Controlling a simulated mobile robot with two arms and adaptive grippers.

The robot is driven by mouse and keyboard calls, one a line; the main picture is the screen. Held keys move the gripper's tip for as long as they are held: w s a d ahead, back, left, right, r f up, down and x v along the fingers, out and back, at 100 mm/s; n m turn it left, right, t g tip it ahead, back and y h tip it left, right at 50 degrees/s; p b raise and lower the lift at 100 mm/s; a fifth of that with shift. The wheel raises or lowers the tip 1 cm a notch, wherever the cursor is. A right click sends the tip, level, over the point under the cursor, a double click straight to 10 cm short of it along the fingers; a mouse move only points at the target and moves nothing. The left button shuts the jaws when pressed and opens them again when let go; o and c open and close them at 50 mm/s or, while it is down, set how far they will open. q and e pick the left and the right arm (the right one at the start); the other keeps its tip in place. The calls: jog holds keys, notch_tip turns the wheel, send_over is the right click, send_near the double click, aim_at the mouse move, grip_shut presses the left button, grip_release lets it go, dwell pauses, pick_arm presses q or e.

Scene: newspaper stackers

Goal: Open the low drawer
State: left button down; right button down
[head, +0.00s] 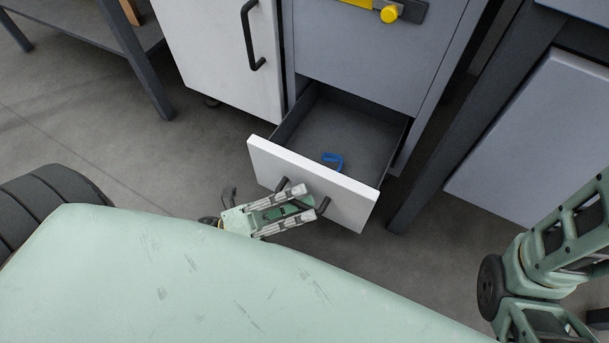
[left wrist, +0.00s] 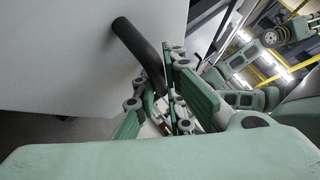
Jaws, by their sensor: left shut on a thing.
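The low drawer (head: 350,204) stands pulled out of the grey cabinet in the head view, with its white front toward me and its dark inside showing. A blue hook-shaped object (head: 333,160) lies in it. My left gripper (head: 302,198) is at the drawer front, shut on the black handle (head: 323,206). In the left wrist view the black handle (left wrist: 138,45) runs from the white front (left wrist: 60,60) down to the fingers of the left gripper (left wrist: 165,105). My right arm shows at the right edge of the head view; its fingertips cannot be made out.
A white cabinet door (head: 215,50) with a black handle is left of the drawer. A grey panel with a yellow knob (head: 389,14) is above it. A dark table leg (head: 430,175) stands close on the right. Bare floor (head: 190,150) lies to the left.

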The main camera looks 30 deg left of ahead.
pick_arm(q)
jog(key=shift+a, duration=0.15)
jog(key=c, duration=2.1)
grip_release()
jog(key=shift+f, duration=0.1)
jog(key=v, duration=1.2)
